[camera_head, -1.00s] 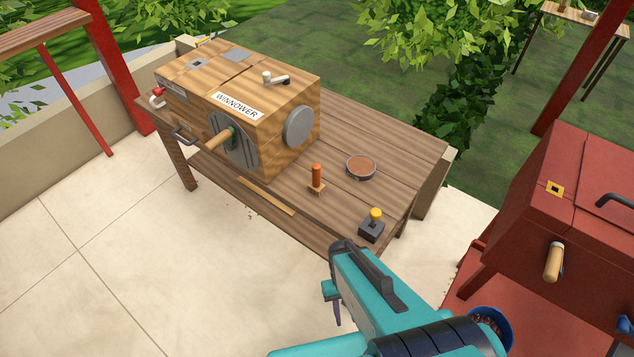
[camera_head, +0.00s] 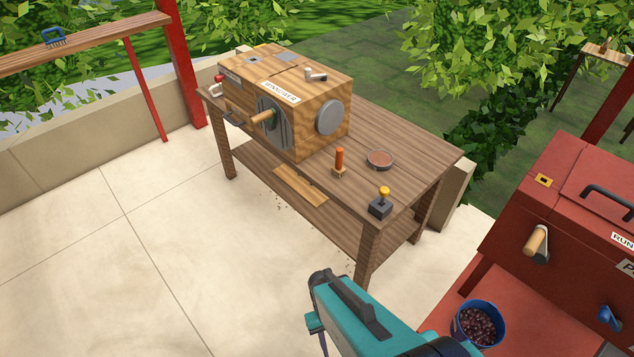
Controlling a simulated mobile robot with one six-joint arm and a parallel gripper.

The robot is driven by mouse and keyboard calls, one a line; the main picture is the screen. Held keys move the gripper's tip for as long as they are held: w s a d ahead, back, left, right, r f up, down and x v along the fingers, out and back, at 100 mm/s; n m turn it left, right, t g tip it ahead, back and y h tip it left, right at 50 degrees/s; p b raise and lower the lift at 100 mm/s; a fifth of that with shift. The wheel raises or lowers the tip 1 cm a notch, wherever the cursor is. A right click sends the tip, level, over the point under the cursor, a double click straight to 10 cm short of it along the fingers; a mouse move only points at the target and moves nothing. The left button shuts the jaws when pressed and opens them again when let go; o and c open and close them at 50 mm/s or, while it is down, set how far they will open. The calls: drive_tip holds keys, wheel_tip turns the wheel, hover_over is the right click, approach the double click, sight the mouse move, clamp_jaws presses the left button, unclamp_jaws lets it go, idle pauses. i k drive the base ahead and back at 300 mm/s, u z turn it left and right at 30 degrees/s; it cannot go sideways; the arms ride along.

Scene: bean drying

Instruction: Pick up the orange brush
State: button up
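The orange brush (camera_head: 339,160) stands upright on the wooden table (camera_head: 415,155), handle up, with its pale base on the tabletop. It is right of the winnower and left of a round pan of brown contents. My gripper (camera_head: 316,328) is low in the picture, in front of the table and well apart from the brush. Its fingers are mostly hidden behind my teal arm, so I cannot tell whether it is open or shut.
The wooden winnower (camera_head: 320,100), the round pan (camera_head: 380,160) and a yellow-topped control stick (camera_head: 381,203) share the table. A red machine (camera_head: 580,190) and a blue bucket of beans (camera_head: 480,323) are at right. Pale floor (camera_head: 130,260) is clear at left.

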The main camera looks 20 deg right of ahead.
sight(338, 169)
drive_tip(key=u, duration=0.15)
drive_tip(key=k, duration=0.7)
drive_tip(key=u, duration=0.9)
drive_tip(key=i, duration=1.3)
drive_tip(key=z, duration=0.7)
drive_tip(key=i, duration=0.85)
drive_tip(key=z, duration=0.15)
